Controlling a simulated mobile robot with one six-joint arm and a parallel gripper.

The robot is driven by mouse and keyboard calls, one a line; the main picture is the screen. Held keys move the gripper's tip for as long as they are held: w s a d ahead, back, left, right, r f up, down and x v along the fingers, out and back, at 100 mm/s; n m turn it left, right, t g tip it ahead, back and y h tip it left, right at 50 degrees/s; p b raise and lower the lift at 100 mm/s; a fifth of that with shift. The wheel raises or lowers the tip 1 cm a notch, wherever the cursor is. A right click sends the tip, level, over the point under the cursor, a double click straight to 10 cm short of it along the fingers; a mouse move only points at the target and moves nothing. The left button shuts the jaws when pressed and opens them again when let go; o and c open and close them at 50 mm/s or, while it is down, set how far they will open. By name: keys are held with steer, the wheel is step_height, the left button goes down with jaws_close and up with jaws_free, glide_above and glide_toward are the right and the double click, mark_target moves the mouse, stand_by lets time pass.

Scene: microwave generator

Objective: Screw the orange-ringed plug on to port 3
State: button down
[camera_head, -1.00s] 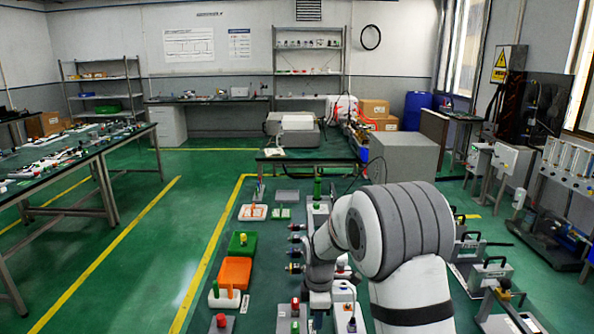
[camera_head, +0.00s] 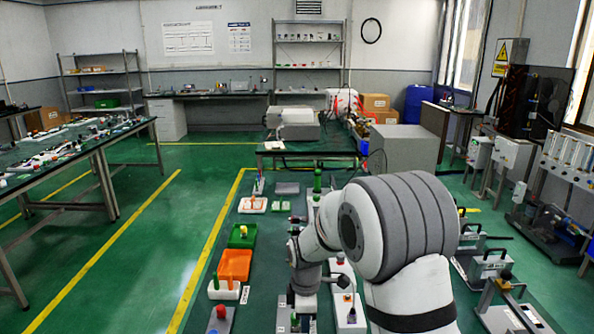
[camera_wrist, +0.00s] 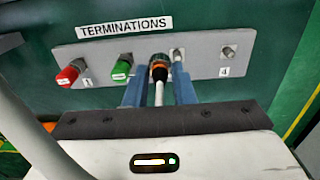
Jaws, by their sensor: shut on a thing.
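In the wrist view my gripper (camera_wrist: 160,72) has its two blue fingers shut on the orange-ringed plug (camera_wrist: 159,68). The plug has a dark body, and a white cable runs from it back between the fingers. The grey panel (camera_wrist: 205,62) labelled TERMINATIONS is in front of it. A bare metal stub, port 3 (camera_wrist: 178,54), shows just right of the plug, partly behind the right finger. I cannot tell whether the plug touches the panel. In the head view my arm hides the gripper and the plug.
On the panel, a red cap (camera_wrist: 68,75) sits at position 1, a green cap (camera_wrist: 122,68) right of it, and a bare port 4 (camera_wrist: 228,52) at the right. In the head view an orange tray (camera_head: 235,265) and green tray (camera_head: 243,236) lie left of my arm.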

steer(key=shift+s+a, duration=0.1)
steer(key=s+a, duration=0.2)
steer(key=shift+s+a+f+b, duration=0.15)
steer(key=shift+s+b, duration=0.15)
steer(key=shift+b, duration=0.05)
steer(key=shift+f, duration=0.1)
stand_by(0.3)
steer(key=shift+f+b, duration=2.15)
steer(key=shift+f, duration=0.7)
steer(key=shift+f+b, duration=0.5)
steer(key=shift+f, duration=0.05)
steer(key=c, duration=1.1)
jaws_free()
steer(key=shift+c, duration=0.2)
steer(key=shift+r, duration=0.1)
step_height(320, 180, up, 8)
